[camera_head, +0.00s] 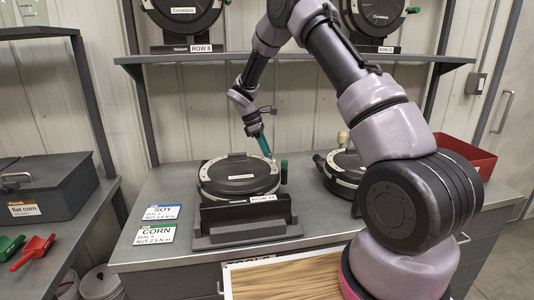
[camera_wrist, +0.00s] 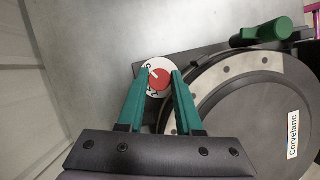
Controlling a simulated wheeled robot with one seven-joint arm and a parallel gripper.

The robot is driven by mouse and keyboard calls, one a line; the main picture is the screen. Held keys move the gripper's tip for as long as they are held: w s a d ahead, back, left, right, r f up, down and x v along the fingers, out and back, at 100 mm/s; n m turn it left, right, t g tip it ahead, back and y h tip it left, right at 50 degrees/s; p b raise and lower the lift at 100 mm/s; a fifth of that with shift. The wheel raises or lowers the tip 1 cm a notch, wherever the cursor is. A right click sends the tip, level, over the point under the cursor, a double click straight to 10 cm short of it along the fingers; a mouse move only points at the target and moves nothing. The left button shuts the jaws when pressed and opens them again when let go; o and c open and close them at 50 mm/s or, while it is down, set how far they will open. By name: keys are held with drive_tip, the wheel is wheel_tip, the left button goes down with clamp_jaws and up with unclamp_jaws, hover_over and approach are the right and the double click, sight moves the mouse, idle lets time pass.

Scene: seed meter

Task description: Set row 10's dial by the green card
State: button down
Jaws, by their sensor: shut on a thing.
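The row 10 meter (camera_head: 240,178) is a round black unit on a stand on the grey bench, with a "ROW 10" label (camera_head: 263,198). In the wrist view its dial is a white disc (camera_wrist: 146,68) with a red knob (camera_wrist: 159,79) and a pale pointer mark. My gripper (camera_wrist: 160,74) has teal fingers, one on each side of the red knob, shut on it. The fingers hide part of the disc, and its numbers are not readable. In the head view my gripper (camera_head: 268,155) reaches down behind the meter. Two cards, SOY (camera_head: 162,212) and CORN (camera_head: 156,235), lie left of the meter.
A green handle (camera_head: 284,172) stands at the meter's right and shows in the wrist view (camera_wrist: 262,31). A second meter (camera_head: 342,170) stands to the right, partly behind my arm. A red bin (camera_head: 465,158) is farther right. A shelf (camera_head: 225,57) with more meters runs above.

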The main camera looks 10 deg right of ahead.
drive_tip(key=shift+m, duration=0.4)
drive_tip(key=c, duration=0.6)
unclamp_jaws()
